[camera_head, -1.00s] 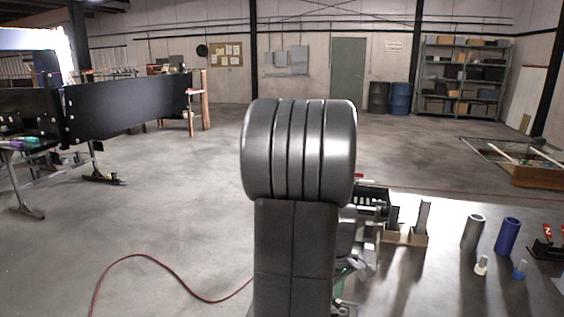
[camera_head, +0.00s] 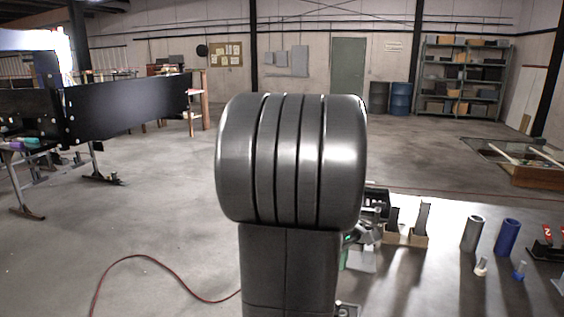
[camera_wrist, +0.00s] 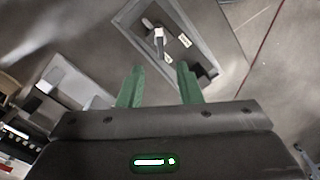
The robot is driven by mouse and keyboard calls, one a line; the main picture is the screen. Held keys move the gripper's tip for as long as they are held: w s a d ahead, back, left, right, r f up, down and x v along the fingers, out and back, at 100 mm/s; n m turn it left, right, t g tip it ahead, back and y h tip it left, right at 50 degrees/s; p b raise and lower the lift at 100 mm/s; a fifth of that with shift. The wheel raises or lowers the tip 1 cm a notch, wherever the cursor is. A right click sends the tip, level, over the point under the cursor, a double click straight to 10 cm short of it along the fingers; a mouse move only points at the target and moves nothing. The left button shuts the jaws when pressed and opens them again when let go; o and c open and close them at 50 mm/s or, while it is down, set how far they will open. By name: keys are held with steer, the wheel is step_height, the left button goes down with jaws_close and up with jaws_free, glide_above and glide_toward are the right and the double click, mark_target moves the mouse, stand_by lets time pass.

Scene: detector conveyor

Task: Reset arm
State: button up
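My arm fills the middle of the head view as a large dark grey ribbed joint and link, and it hides my gripper there. In the wrist view my gripper (camera_wrist: 158,88) shows two green fingers set well apart, with nothing between them. Below the fingers, in the wrist view, is a grey tray-like panel (camera_wrist: 215,40) with a small white upright piece (camera_wrist: 159,42) and pale labels on it. I cannot tell how far beneath the fingers it is.
A table (camera_head: 440,290) at the right holds a grey cylinder (camera_head: 471,233), a blue cylinder (camera_head: 508,237), small bottles and a brown holder (camera_head: 404,237). A black-sided conveyor (camera_head: 125,108) stands at the left. A red cable (camera_head: 150,258) lies on open floor.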

step_height(320, 180, down, 10)
steer(key=shift+r, duration=0.1)
steer(key=m+b, duration=0.1)
steer(key=m, duration=0.4)
steer(key=shift+r+m, duration=0.1)
steer(key=shift+m, duration=0.3)
steer(key=m+b, duration=0.1)
steer(key=m, duration=0.3)
steer(key=shift+s+r, duration=0.1)
